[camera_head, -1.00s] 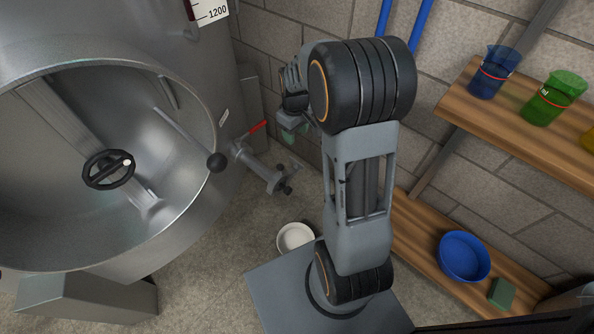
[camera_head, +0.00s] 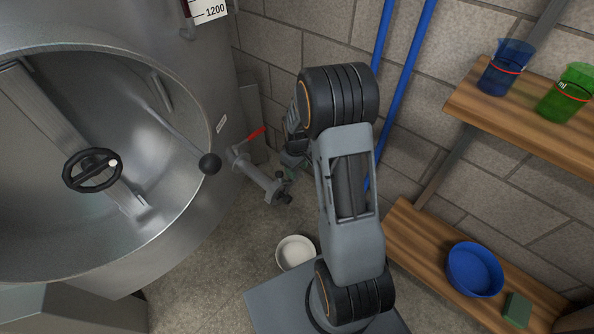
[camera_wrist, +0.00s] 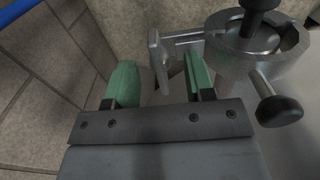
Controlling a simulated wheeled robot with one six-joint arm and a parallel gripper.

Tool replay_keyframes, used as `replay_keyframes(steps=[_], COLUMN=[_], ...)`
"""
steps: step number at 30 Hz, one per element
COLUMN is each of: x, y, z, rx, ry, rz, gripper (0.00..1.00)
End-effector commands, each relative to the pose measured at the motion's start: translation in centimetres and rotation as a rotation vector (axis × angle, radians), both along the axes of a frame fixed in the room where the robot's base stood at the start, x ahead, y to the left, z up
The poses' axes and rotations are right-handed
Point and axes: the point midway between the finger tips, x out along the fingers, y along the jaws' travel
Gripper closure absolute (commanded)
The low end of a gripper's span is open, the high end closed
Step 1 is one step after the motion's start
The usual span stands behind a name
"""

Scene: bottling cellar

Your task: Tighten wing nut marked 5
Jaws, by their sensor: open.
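No mark 5 is readable in either view. In the wrist view my gripper (camera_wrist: 162,82) is open, its two green fingers apart.
The steel tank (camera_head: 190,225) with its open round manway stands at left. A red lever (camera_head: 250,135) sits above the valve. A white bowl (camera_head: 296,252) is on the floor below. Blue pipes (camera_head: 408,80) run up the brick wall, with wooden shelves (camera_head: 520,125) at right.

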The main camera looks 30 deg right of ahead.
Motion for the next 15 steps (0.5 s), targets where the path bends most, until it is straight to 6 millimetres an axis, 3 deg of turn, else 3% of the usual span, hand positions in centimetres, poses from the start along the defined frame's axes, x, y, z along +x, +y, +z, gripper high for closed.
replay_keyframes(steps=[12, 15], x=[-0.01, -0.01], y=[0.03, 0.02], z=[-0.65, -0.64], rx=[0.0, 0.0], ry=[0.0, 0.0], rz=[0.0, 0.0], gripper=[0.51, 0.59])
